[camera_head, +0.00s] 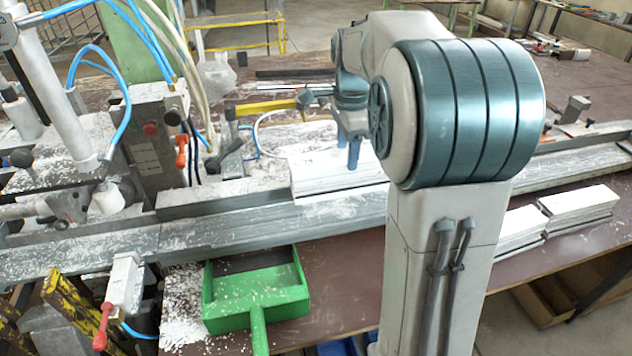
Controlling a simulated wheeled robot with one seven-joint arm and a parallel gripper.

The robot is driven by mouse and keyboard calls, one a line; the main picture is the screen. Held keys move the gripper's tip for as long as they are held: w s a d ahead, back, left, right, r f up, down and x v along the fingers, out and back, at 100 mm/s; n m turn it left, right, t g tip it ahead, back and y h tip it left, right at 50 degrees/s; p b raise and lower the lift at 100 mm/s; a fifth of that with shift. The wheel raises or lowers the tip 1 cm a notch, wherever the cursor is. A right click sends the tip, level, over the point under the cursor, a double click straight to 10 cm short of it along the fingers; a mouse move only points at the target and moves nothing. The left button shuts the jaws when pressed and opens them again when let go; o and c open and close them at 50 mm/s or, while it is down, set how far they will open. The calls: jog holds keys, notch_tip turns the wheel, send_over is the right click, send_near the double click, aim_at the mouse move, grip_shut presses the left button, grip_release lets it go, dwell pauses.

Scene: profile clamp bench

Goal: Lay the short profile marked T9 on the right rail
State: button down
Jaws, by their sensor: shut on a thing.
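My gripper (350,153), with blue fingers, points down behind my arm and is shut on a white profile (322,176). The profile is at the metal rail, right of the clamp machine. Its right part is hidden behind my arm, and I cannot tell whether it rests on the rail or is held just above it. No T9 marking is readable. The long grey rail (245,226) runs across the bench; its right stretch (575,165) shows beyond my arm.
White profiles lie in two stacks, one nearer (518,228) and one farther (580,203), at the right front of the bench. A green dustpan (281,302) lies in front of the rail. A clamp machine (152,150) with hoses stands at left. White shavings cover much of the bench.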

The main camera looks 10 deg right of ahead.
aim_at(316, 156)
jog(key=a+f, duration=0.1)
jog(key=a, duration=0.1)
jog(key=w+a+f, duration=0.1)
jog(key=a, duration=0.1)
jog(key=a+f, duration=0.2)
jog(key=shift+w+a, duration=0.2)
jog(key=shift+f, duration=1.95)
jog(key=shift+f, duration=0.15)
jog(key=c, duration=0.6)
grip_release()
